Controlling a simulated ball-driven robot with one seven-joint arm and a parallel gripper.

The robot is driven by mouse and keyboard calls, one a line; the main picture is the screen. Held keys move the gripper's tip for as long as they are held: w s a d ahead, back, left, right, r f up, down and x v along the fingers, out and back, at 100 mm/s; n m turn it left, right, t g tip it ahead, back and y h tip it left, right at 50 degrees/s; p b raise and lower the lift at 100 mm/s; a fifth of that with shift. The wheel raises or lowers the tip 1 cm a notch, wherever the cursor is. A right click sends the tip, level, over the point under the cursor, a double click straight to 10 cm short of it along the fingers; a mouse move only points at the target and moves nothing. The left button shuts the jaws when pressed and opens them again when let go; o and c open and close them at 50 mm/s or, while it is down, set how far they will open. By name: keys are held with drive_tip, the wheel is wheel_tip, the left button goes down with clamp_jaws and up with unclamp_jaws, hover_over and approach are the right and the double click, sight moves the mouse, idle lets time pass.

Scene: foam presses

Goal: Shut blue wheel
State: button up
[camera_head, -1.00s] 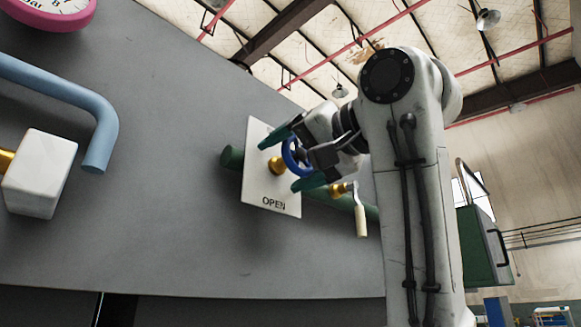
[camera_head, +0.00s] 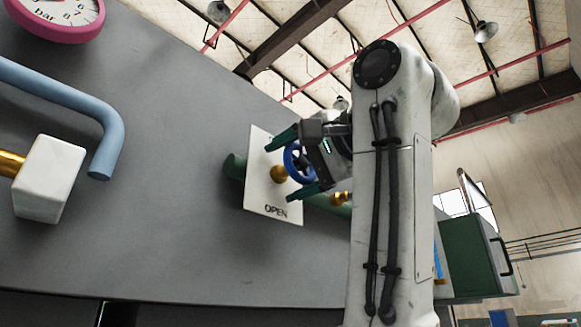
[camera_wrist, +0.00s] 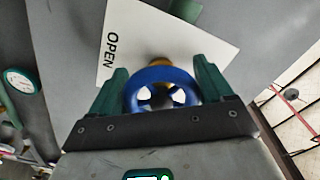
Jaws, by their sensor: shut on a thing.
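The blue wheel (camera_head: 293,163) is mounted on a brass stem in front of a white plate (camera_head: 268,202) marked OPEN. My gripper (camera_head: 298,163) has its green fingers on opposite sides of the wheel's rim and is shut on it. In the wrist view the blue wheel (camera_wrist: 160,90) sits between the two fingers of my gripper (camera_wrist: 160,92). The brass stem (camera_wrist: 160,63) shows behind it, and the word OPEN stands sideways on the plate (camera_wrist: 130,30). Part of the wheel is hidden by my gripper in the head view.
A pink-rimmed gauge (camera_head: 60,12), a light blue pipe handle (camera_head: 70,98) and a white block on a brass stem (camera_head: 48,180) are on the grey panel (camera_head: 170,240) to the left. A green pipe (camera_head: 233,166) runs behind the plate. A green box (camera_head: 470,255) stands at right.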

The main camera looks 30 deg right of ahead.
drive_tip(key=o, duration=1)
drive_tip(key=shift+c, duration=0.2)
drive_tip(key=shift+d, duration=0.1)
drive_tip(key=b+v, duration=0.6)
drive_tip(key=v, duration=0.4)
drive_tip(key=shift+s, duration=0.4)
drive_tip(key=shift+d, duration=0.1)
